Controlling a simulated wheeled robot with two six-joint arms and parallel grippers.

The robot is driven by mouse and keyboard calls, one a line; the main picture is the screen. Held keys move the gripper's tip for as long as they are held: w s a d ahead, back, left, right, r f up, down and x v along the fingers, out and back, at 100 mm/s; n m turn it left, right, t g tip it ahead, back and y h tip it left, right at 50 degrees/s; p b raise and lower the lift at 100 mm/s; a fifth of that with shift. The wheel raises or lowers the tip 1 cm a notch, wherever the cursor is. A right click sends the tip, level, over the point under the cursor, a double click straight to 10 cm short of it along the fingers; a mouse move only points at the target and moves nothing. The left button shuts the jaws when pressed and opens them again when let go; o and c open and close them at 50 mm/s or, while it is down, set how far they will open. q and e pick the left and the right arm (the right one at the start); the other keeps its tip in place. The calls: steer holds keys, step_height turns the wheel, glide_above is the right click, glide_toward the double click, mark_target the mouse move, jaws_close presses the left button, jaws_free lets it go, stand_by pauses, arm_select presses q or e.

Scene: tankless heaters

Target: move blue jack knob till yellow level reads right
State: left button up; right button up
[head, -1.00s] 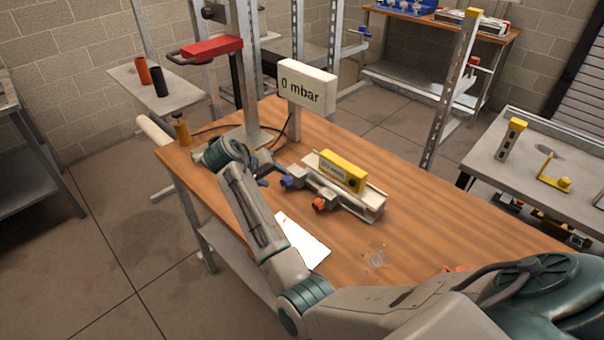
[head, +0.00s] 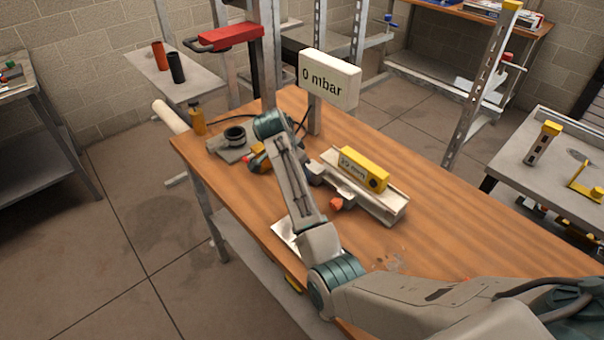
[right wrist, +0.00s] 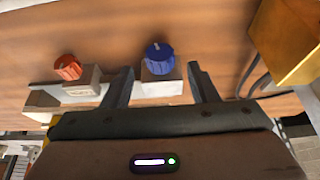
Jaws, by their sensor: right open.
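The yellow level (head: 363,169) lies on a grey rail-like jack (head: 390,207) on the wooden bench; the small reading on its face is too blurred to read surely. In the right wrist view the blue knob (right wrist: 159,57), with a pale mark on top, sits on a light block. My right gripper (right wrist: 160,72) is open, with one finger on each side of the knob near the tips and visible gaps. In the head view my right arm hides most of the gripper and the blue knob. The red knob (right wrist: 68,67) is to the left; it also shows in the head view (head: 336,203). My left gripper is not in view.
A sign reading 0 mbar (head: 330,78) stands behind the jack. The bench's right part (head: 450,220) is mostly clear.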

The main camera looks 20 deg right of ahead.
steer(key=x, duration=0.3)
steer(key=shift+d+f+p, duration=0.1)
steer(key=shift+f+p, duration=0.1)
steer(key=shift+p, duration=0.1)
steer(key=shift+w+d+f, duration=0.1)
steer(key=shift+f, duration=0.25)
steer(key=c, duration=1)
steer(key=shift+o, duration=0.2)
steer(key=shift+s+t+p, duration=0.25)
steer(key=shift+t+p, duration=0.2)
steer(key=shift+t, duration=0.25)
steer(key=shift+s+d+m+t+y, duration=0.1)
steer(key=shift+m+t+y, duration=0.4)
steer(key=shift+t, duration=0.7)
steer(key=o, duration=1)
steer(key=shift+c, duration=0.2)
